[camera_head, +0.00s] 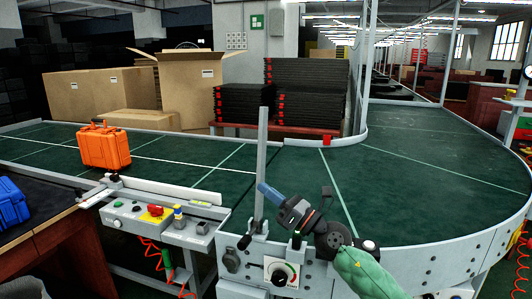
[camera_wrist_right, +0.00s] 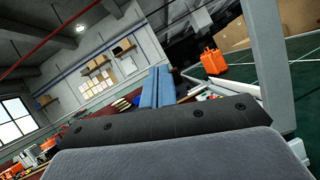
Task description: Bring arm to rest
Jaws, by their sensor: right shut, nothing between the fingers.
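My right gripper (camera_head: 265,189) is raised in front of the curved green conveyor (camera_head: 420,150) in the head view, its blue fingers pointing up and left. In the right wrist view the blue fingers (camera_wrist_right: 155,88) lie side by side, shut with nothing between them. My right arm comes in from the lower right, in a green sleeve. My left gripper is not in view. An orange case (camera_head: 103,146) stands upright on the conveyor at the left, well apart from the gripper; it also shows in the right wrist view (camera_wrist_right: 213,62).
A grey post (camera_head: 262,150) rises close beside the right gripper. A control box (camera_head: 157,218) with buttons is on the conveyor's front side. A blue case (camera_head: 12,203) sits on a dark table at the far left. Cardboard boxes (camera_head: 100,92) and black stacked trays (camera_head: 305,85) stand behind.

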